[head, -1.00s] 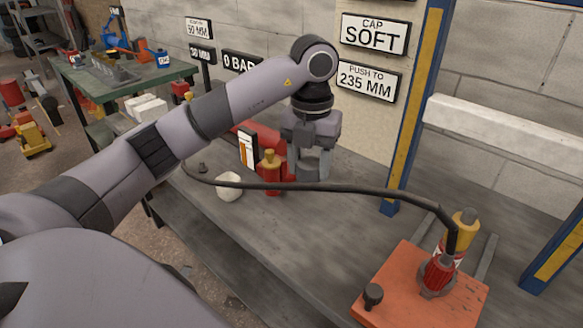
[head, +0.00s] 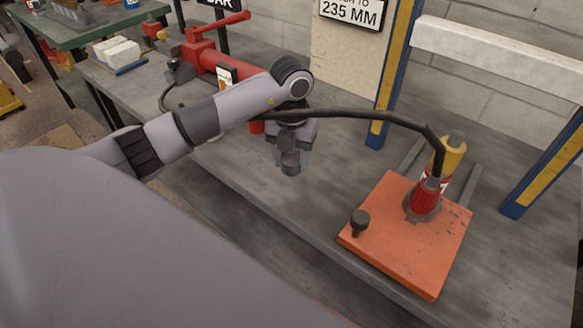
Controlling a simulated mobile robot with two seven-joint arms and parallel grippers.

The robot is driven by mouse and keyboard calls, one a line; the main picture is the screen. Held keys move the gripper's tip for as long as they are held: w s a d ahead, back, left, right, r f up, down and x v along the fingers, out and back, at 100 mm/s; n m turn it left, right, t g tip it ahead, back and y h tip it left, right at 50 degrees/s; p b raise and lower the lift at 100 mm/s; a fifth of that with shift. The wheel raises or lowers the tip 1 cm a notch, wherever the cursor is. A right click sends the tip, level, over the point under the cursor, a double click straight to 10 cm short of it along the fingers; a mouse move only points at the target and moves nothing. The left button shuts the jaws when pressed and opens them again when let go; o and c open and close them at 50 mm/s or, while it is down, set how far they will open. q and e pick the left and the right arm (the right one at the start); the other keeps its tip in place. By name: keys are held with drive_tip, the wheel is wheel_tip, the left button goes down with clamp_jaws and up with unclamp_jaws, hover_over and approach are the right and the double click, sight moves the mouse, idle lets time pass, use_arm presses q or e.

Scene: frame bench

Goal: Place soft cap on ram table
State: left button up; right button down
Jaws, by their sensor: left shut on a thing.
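My left gripper (head: 291,170) points down above the bench, left of the orange ram table. It is shut on a small grey piece (head: 290,158), mostly hidden between the fingers; it may be the soft cap, but its shape is unclear. The orange ram table (head: 385,253) is a flat plate on the right of the bench. A yellow ram (head: 452,160) with a red coupling (head: 425,197) stands at its back, and a dark knob (head: 359,220) is at its left edge. My right gripper is not in view.
Blue and yellow posts (head: 393,80) stand behind and right of the plate. A red pump (head: 205,55) is at the back left. The bench between gripper and plate is clear.

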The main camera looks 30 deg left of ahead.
sight(292, 179)
use_arm(q)
drive_tip(key=shift+f, duration=1.7)
drive_tip(key=shift+f, duration=0.2)
drive_tip(key=o, duration=1.2)
drive_tip(key=shift+o, duration=0.2)
drive_tip(key=shift+r, duration=0.1)
drive_tip(key=shift+r, duration=0.45)
wheel_tip(292, 179, up, 11)
drive_tip(key=shift+r, duration=0.2)
